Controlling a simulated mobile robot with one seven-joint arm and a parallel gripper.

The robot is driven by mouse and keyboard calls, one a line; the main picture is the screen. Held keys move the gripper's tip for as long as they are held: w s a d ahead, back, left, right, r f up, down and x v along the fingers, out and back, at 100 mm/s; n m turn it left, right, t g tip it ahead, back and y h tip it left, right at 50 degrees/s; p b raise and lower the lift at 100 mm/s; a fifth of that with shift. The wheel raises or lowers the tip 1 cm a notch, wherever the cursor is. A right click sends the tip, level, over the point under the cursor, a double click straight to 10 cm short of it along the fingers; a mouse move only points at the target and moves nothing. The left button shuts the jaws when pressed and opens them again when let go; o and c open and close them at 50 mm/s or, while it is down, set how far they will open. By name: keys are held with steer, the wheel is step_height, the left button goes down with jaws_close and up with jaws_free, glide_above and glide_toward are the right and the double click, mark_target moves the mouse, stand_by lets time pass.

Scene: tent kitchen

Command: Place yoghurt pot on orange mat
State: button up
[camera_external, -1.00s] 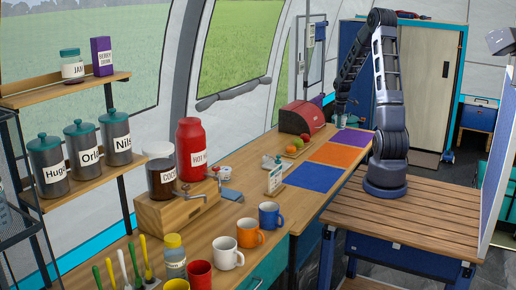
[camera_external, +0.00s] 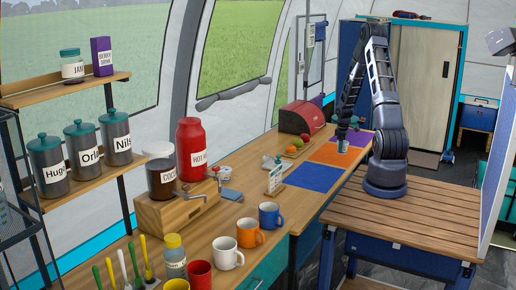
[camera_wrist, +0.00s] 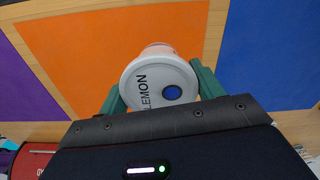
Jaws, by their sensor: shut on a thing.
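The yoghurt pot (camera_wrist: 158,84) is white, with a pale lid marked LEMON and a blue dot, and it sits between the green fingers of my gripper (camera_wrist: 155,92) in the wrist view. My gripper is shut on it. In the external view the pot (camera_external: 343,147) shows small below my gripper (camera_external: 345,142), at the far part of the orange mat (camera_external: 330,155). In the wrist view the orange mat (camera_wrist: 85,50) lies behind and around the pot. I cannot tell whether the pot touches the mat.
A purple mat (camera_external: 359,138) lies beyond the orange one and a blue mat (camera_external: 314,177) lies nearer. Fruit (camera_external: 293,149) and a red bread bin (camera_external: 300,117) stand to the left. A small sign (camera_external: 275,179) stands beside the blue mat.

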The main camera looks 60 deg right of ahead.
steer(key=shift+f, duration=2.45)
steer(key=shift+f, duration=0.1)
steer(key=o, duration=1.1)
steer(key=shift+c, duration=0.2)
